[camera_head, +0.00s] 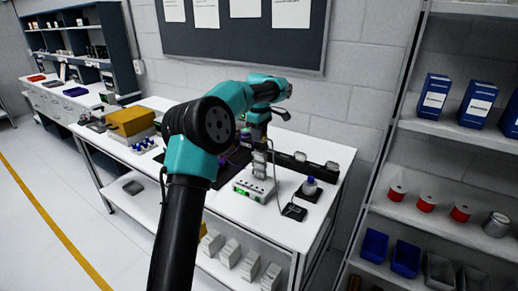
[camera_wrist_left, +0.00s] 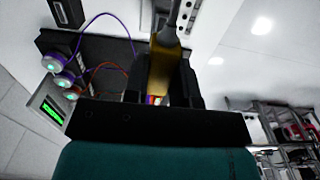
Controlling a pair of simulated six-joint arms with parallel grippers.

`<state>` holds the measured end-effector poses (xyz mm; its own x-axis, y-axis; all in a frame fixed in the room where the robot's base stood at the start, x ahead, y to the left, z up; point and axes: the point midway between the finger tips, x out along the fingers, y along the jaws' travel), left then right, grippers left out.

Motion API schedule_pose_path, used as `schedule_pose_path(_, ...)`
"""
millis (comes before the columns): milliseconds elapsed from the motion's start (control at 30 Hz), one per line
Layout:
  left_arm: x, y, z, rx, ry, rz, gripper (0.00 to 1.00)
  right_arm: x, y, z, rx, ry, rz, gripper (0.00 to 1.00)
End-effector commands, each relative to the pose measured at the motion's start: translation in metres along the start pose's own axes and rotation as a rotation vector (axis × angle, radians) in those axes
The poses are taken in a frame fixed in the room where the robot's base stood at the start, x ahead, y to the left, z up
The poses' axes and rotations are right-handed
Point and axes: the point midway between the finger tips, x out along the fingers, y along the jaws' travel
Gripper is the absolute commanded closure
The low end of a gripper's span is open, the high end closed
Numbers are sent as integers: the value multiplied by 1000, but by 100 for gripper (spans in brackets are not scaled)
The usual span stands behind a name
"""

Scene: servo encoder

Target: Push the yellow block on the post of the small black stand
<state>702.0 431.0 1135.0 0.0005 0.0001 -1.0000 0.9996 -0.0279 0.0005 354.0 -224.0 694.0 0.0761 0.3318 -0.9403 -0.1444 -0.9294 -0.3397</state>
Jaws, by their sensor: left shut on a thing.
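My left gripper (camera_head: 258,143) is over the white table in the head view, at the end of the teal and black arm. In the left wrist view its two black fingers (camera_wrist_left: 163,88) are shut on the yellow block (camera_wrist_left: 165,65). A dark grey cable-like piece joins the block's far end. In the head view the block is too small or hidden to make out. I cannot clearly identify the small black stand or its post; a dark panel (camera_wrist_left: 103,62) lies beyond the fingers in the wrist view. My right gripper is not in view.
A white box with a green light (camera_head: 253,188) is close below the gripper. Round connectors (camera_wrist_left: 63,78) with purple and orange wires are on the dark panel. A yellow-brown box (camera_head: 130,121) stands left.

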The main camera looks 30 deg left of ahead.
Motion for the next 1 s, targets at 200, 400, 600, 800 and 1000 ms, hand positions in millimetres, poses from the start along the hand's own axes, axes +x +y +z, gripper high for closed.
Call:
schedule_pose_path(200,-2,0,0,0,0,0,98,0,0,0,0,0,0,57)
schedule_pose_path(400,-2,-1,2,0,0,0,98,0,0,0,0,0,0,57)
schedule_pose_path(600,-2,-6,15,2,0,-1,98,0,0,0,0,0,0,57)
schedule_pose_path(800,-2,-12,33,2,0,-1,98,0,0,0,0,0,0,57)
schedule_pose_path(1000,-2,-17,51,1,0,0,98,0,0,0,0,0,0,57)
